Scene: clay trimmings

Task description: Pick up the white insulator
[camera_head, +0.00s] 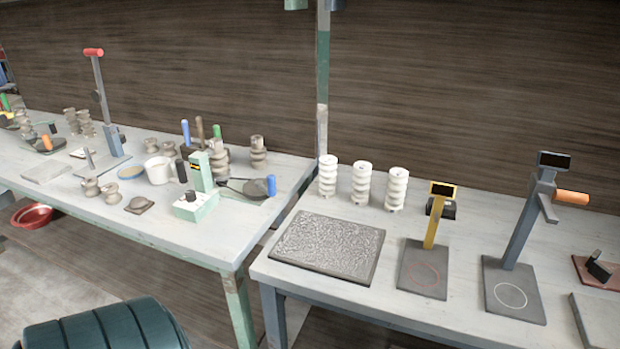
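Three white ribbed insulators stand upright in a row at the back left of the right-hand table: a left one (328,176), a middle one (361,183) and a right one (396,188). They stand apart from each other, behind a grey textured slab. Several grey-brown ribbed pieces, such as one at the back (258,152) of the left-hand table, have a similar shape but are not white. Neither of my grippers shows in this view.
The textured slab (328,247) lies in front of the insulators. A yellow-post gauge (433,228) and a grey stand (520,235) are to their right. A green post (322,90) rises behind the gap between the tables. The left-hand table (150,226) is crowded.

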